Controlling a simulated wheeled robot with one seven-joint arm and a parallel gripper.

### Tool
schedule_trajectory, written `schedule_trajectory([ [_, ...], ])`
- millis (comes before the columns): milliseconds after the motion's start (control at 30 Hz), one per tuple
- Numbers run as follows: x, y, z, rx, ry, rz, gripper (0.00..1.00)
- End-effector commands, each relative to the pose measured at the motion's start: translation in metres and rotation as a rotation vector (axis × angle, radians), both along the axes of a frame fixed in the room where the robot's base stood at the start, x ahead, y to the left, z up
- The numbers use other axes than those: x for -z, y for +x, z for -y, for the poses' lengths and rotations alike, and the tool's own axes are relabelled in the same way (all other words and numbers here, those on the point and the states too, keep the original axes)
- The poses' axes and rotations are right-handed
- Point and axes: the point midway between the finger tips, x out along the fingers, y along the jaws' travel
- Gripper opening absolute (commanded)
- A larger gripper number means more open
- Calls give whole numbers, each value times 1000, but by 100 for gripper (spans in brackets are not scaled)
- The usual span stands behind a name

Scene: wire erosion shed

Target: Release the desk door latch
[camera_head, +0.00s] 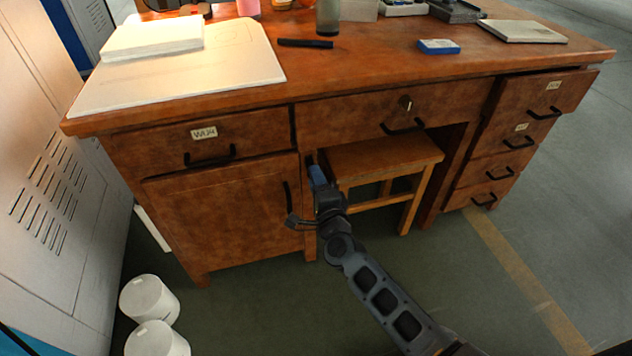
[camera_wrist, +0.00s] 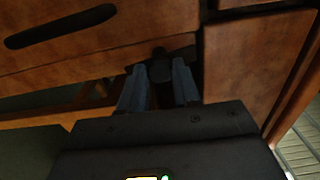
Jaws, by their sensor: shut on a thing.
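The brown wooden desk (camera_head: 400,57) has a cabinet door (camera_head: 228,215) at its lower left, which looks closed. A black upright handle (camera_head: 288,197) sits near the door's right edge. My gripper (camera_head: 316,172) is at the desk's post just right of the door, below the top drawers. In the wrist view my gripper (camera_wrist: 160,88) has its two blue-grey fingers on either side of a small dark piece, which looks like the latch (camera_wrist: 160,68). It is shut on this piece, against the wood. The latch is hidden by my gripper in the head view.
A wooden stool (camera_head: 385,155) stands under the desk, right of my gripper. A grey locker (camera_head: 55,190) is at the left, with white buckets (camera_head: 150,298) on the floor beside it. Drawers (camera_head: 500,165) fill the desk's right side. Floor at the right is clear.

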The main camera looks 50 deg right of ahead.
Motion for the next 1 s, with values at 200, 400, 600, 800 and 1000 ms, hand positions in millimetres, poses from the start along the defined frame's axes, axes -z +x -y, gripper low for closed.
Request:
schedule_trajectory([
  [200, 1, -1, 1, 2, 84, 56, 1],
  [400, 1, -1, 1, 2, 123, 81, 1],
  [600, 1, -1, 1, 2, 134, 88, 1],
  [800, 2, -1, 1, 2, 134, 88, 1],
  [1000, 1, -1, 1, 2, 133, 87, 43],
])
